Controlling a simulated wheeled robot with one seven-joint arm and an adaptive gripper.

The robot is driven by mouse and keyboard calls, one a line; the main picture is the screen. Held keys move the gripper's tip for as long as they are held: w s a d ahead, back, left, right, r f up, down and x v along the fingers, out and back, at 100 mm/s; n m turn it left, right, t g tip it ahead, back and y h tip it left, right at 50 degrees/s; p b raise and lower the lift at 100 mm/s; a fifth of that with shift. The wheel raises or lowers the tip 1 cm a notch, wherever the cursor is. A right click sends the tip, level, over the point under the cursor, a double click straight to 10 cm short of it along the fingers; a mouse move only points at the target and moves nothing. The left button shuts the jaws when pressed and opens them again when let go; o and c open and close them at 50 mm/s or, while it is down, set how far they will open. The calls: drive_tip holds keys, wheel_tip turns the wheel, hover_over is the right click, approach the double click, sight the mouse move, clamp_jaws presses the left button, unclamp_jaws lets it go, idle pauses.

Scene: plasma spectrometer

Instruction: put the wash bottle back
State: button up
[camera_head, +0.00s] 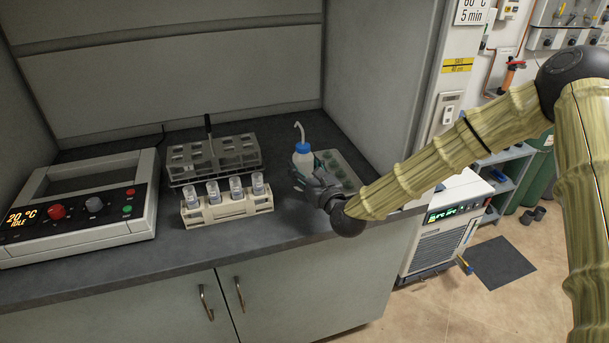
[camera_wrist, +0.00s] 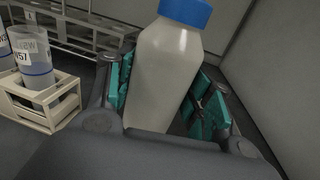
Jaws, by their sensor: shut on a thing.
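The wash bottle has a whitish body, a blue cap and a thin bent white spout. In the head view the wash bottle (camera_head: 302,155) stands upright or nearly so near the back right of the dark bench, in front of the grey back panel. My gripper (camera_head: 312,178) reaches it from the front right and is shut around its body. In the wrist view the bottle (camera_wrist: 168,75) sits between the teal finger pads of my gripper (camera_wrist: 165,95). The bottle's base is hidden, so I cannot tell whether it touches the bench.
A tray with round green wells (camera_head: 345,172) lies right behind my gripper. A cream rack (camera_head: 228,210) with several labelled cups stands to the left, before a grey wire rack (camera_head: 214,158). A heating unit (camera_head: 80,215) is far left. The bench front centre is clear.

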drive_tip(key=shift+w, duration=0.2)
drive_tip(key=shift+f+p, duration=0.7)
drive_tip(key=shift+f, duration=1.05)
drive_tip(key=shift+f, duration=0.15)
drive_tip(key=o, duration=0.7)
